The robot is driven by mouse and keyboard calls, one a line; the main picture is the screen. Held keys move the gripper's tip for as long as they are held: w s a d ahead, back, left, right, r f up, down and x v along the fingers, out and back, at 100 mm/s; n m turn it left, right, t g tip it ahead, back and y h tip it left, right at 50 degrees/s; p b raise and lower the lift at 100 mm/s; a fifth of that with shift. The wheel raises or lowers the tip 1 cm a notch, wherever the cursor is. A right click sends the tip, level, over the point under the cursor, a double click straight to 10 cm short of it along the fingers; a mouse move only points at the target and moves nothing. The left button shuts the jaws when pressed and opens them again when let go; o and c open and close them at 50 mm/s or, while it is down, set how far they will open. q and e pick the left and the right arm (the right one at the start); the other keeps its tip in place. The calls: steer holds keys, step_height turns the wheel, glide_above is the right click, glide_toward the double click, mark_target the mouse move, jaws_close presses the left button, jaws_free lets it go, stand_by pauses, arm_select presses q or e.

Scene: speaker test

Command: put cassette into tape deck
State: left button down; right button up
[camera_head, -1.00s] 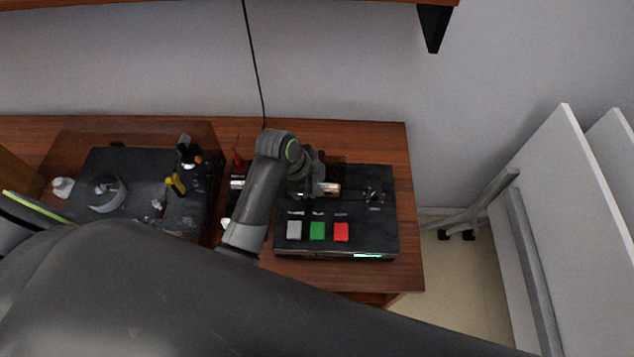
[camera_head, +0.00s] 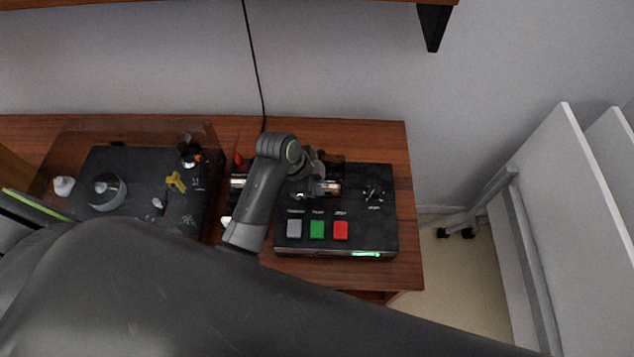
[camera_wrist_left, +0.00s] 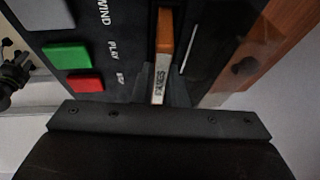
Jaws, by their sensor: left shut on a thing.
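The tape deck (camera_head: 375,235) is a black box on the wooden table, with a grey, a green and a red button along its front and a lit green strip. My left gripper (camera_head: 318,188) is over the back part of the deck. It is shut on the cassette (camera_head: 331,187), of which only a small pale and brown part shows beside the fingers. In the left wrist view the cassette (camera_wrist_left: 160,60) is seen edge-on, orange-brown with a pale label, between the fingers (camera_wrist_left: 160,92). How far it sits in the slot cannot be told. My right gripper is not in view.
A black turntable-like device (camera_head: 130,165) stands at the left of the wooden table (camera_head: 350,137), with a yellow part on it. A red item (camera_head: 238,160) stands between the two devices. A black cable hangs down the wall behind. White panels (camera_head: 570,190) stand at the right.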

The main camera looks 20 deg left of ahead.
arm_select(q)
steer(key=shift+f+b, duration=0.4)
steer(key=shift+f, duration=0.5)
steer(key=c, duration=1)
jaws_free()
step_height(320, 180, up, 5)
steer(key=p, duration=0.5)
steer(key=shift+r+p, duration=0.15)
steer(key=shift+p, duration=0.25)
steer(key=shift+s, duration=0.1)
